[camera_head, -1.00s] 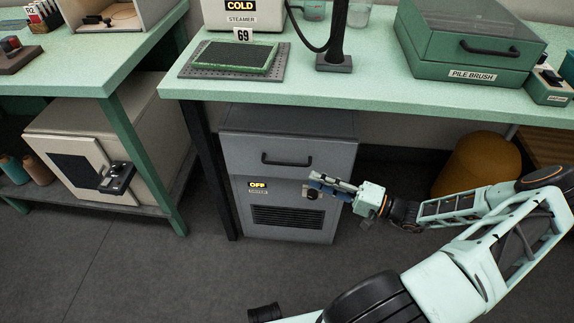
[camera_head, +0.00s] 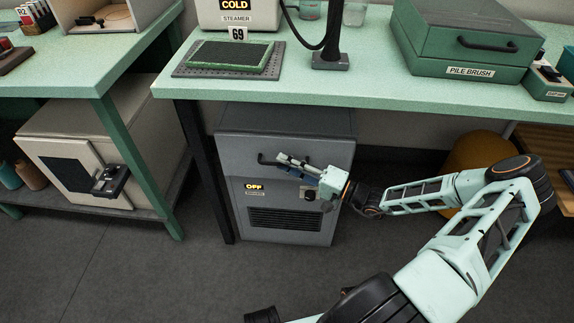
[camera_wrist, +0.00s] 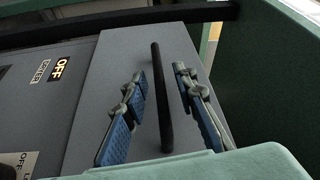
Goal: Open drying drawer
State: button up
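The grey drying drawer (camera_head: 232,150) is shut, at the top of a cabinet under the green bench. Its dark bar handle (camera_head: 265,160) is partly hidden behind my gripper (camera_head: 279,162) in the head view. In the wrist view the handle (camera_wrist: 161,110) runs upright across the drawer front (camera_wrist: 105,85). My gripper (camera_wrist: 160,70) is open there, with one blue-padded finger on each side of the bar in the picture. I see gaps between the fingers and the bar. How deep the fingertips reach around it cannot be told.
The cabinet's lower panel has an OFF display (camera_head: 254,186), a knob and a vent (camera_head: 285,219). The bench top (camera_head: 365,85) overhangs the cabinet, and a dark leg (camera_head: 207,175) stands at its left. A yellow-brown round object (camera_head: 470,155) is to the right.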

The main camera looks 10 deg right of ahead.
grip_shut()
dwell(0.3)
jog(key=shift+s, duration=0.15)
